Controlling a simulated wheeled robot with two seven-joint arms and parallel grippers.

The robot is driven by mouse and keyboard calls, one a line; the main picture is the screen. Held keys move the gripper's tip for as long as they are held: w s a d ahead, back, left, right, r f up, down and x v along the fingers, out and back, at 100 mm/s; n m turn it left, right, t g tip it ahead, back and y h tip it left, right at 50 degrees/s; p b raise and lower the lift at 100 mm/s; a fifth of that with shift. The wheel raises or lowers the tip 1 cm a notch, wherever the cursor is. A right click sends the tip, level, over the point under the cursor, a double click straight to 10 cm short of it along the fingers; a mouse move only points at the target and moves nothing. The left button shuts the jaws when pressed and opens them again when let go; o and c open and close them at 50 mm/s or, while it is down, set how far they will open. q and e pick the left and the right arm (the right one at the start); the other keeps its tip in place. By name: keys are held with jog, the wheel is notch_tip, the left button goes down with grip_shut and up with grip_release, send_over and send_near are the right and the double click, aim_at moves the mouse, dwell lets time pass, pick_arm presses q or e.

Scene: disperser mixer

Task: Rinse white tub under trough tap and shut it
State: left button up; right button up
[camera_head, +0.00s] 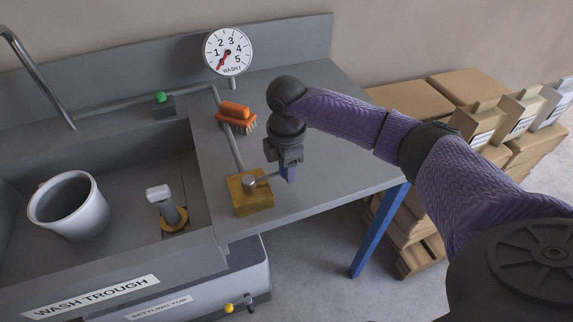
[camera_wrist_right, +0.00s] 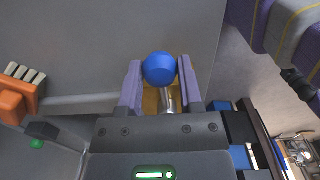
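The white tub (camera_head: 88,214) stands upright in the left part of the wash trough (camera_head: 120,262); its inside looks empty. A curved metal pipe (camera_head: 43,82) rises behind it at the far left; its outlet is out of frame. A yellow block (camera_head: 250,197) with a metal lever sits on the counter right of the trough. My right gripper (camera_head: 288,174) is at the lever's end. In the right wrist view its purple fingers (camera_wrist_right: 160,84) lie close on both sides of the blue knob (camera_wrist_right: 160,68), which fills the gap between them. My left gripper is not in view.
An orange brush (camera_head: 236,115) lies on the counter behind the block. A dial gauge (camera_head: 228,51) has its red needle at lower left. A white-headed post (camera_head: 168,208) stands in the trough. A green knob (camera_head: 160,97) is behind it. Cardboard boxes (camera_head: 415,98) stand at right.

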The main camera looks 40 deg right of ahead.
grip_shut()
dwell(1.0)
